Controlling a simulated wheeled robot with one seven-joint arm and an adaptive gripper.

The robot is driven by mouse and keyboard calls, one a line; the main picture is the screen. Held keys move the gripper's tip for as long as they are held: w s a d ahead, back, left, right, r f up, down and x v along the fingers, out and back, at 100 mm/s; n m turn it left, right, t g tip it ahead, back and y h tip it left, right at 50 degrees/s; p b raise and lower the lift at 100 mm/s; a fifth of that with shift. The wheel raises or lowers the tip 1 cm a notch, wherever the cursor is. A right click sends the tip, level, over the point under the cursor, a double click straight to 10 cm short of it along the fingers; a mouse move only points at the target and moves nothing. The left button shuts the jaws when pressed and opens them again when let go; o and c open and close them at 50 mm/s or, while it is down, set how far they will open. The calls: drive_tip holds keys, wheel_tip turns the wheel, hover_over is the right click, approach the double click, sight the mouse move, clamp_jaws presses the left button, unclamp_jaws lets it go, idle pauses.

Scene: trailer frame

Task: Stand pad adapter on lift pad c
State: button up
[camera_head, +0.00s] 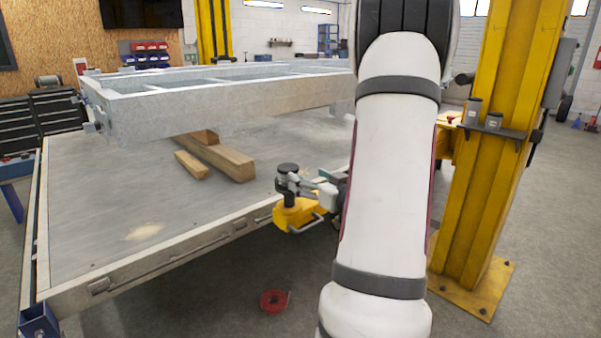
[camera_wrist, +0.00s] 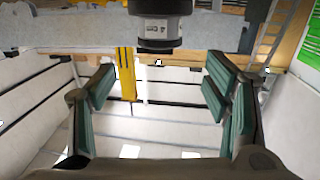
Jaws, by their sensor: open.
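The pad adapter (camera_head: 288,169), dark with a round top, appears upright over the end of the yellow lift arm (camera_head: 297,215). The lift pad under it is hard to make out, and no letter c is readable. My gripper (camera_head: 305,184) is close to the adapter's right side. In the wrist view my gripper (camera_wrist: 160,95) is open, with its green-padded fingers wide apart and nothing between them. The adapter also shows there (camera_wrist: 158,28), black with a grey labelled band, beyond the fingers at the top edge and apart from the pads.
The galvanised trailer frame (camera_head: 230,110) sits above the grey platform (camera_head: 100,200), with wooden blocks (camera_head: 225,160) beneath it. A yellow post (camera_head: 490,170) at right carries a bracket with two grey cylinders (camera_head: 473,111). A red ring (camera_head: 274,301) lies on the floor.

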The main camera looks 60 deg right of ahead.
drive_tip(key=w+a+r+n+g, duration=0.1)
drive_tip(key=w+a+r+g, duration=0.2)
drive_tip(key=w+a+g, duration=0.3)
drive_tip(key=s+a+g+y, duration=0.15)
drive_tip(key=s+a, duration=0.25)
drive_tip(key=a, duration=1)
drive_tip(key=s+a+n+g+y, duration=0.3)
drive_tip(key=s+a+g+y, duration=0.2)
drive_tip(key=s+a, duration=1.5)
drive_tip(key=shift+s+a+f+g, duration=0.3)
drive_tip(key=shift+a+g, duration=0.85)
wheel_tip(320, 180, up, 15)
drive_tip(key=t+p, duration=0.2)
drive_tip(key=p, duration=1.1)
drive_tip(key=shift+d+t, duration=0.15)
drive_tip(key=shift+t, duration=0.25)
drive_tip(key=shift+f, duration=0.1)
